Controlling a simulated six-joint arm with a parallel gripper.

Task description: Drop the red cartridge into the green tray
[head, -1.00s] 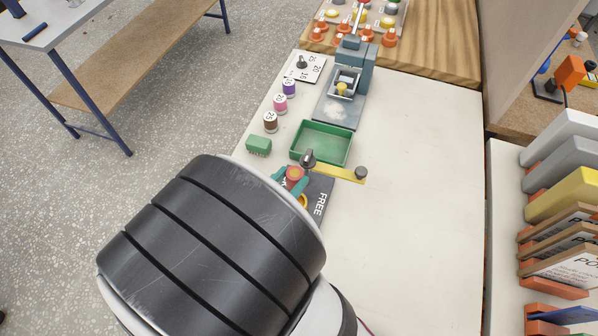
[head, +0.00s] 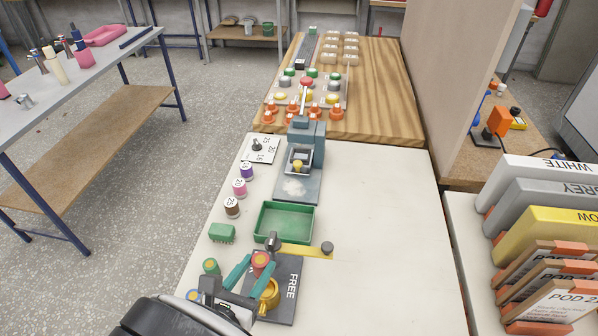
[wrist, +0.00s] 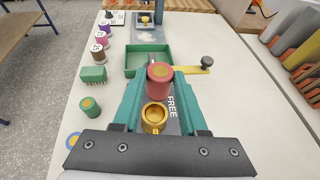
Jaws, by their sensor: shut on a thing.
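The red cartridge (head: 261,259) is upright between the teal fingers of my gripper (head: 258,266), which is shut on it. The wrist view also shows the red cartridge (wrist: 160,78) held at the fingertips (wrist: 158,88). It appears just above a brass holder (wrist: 154,116) on a dark plate marked FREE (head: 285,288); I cannot tell whether it touches the holder. The green tray (head: 286,221) lies beyond my gripper, a little to the right in the head view, and looks empty. The tray (wrist: 147,63) also shows just past the cartridge in the wrist view.
A yellow lever (head: 302,249) with a dark knob (head: 327,248) lies between plate and tray. A green block (head: 222,232), a green cylinder (head: 210,267) and several numbered cylinders (head: 239,187) line the left side. A grey-blue press (head: 298,170) stands behind the tray.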

